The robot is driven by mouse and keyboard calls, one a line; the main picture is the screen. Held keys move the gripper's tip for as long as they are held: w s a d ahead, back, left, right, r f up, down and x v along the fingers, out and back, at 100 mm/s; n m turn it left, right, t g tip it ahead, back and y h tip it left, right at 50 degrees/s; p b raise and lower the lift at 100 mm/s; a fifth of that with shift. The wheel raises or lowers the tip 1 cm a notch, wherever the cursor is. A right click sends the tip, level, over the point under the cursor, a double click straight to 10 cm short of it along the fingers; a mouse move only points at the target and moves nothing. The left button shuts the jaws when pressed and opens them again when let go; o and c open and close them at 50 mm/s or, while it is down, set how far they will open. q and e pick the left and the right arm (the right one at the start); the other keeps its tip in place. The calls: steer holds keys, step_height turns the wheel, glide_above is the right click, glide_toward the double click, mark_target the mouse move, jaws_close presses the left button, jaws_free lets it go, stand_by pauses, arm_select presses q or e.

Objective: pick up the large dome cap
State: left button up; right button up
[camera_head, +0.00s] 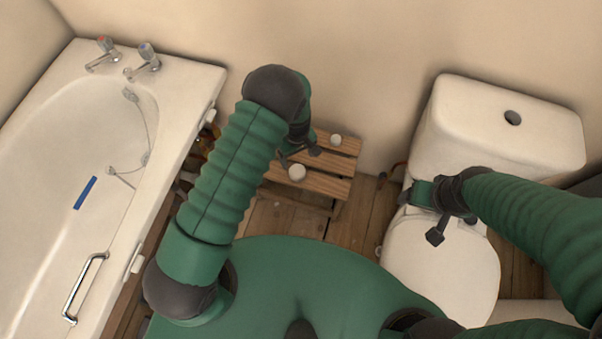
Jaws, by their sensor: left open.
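A larger white dome cap (297,173) sits on the slatted wooden stool (332,186), toward its near left part. A smaller white cap (336,140) sits on a farther slat to the right. My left gripper (299,156) is open, with its fingers spread just behind the larger cap in the picture. The cap is not held, and I cannot tell the height of the fingers above the stool. My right gripper (438,226) hangs in front of the toilet, away from the caps. Its jaw opening is unclear.
A white bathtub (202,88) with taps and a grab rail stands at left. A toilet (438,270) with a cistern (470,120) stands at right. The wall is close behind the stool. Some wooden floor (352,212) is clear between stool and toilet.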

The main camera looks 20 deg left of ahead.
mark_target(297, 169)
arm_select(q)
step_height(297, 169, down, 6)
steer(key=shift+r+b, duration=0.1)
steer(key=shift+b, duration=0.6)
step_height(297, 169, down, 5)
steer(key=shift+a+b, duration=0.1)
steer(key=shift+b, duration=1)
steer(key=shift+r, duration=0.1)
steer(key=shift+c, duration=1)
steer(key=c, duration=1.2)
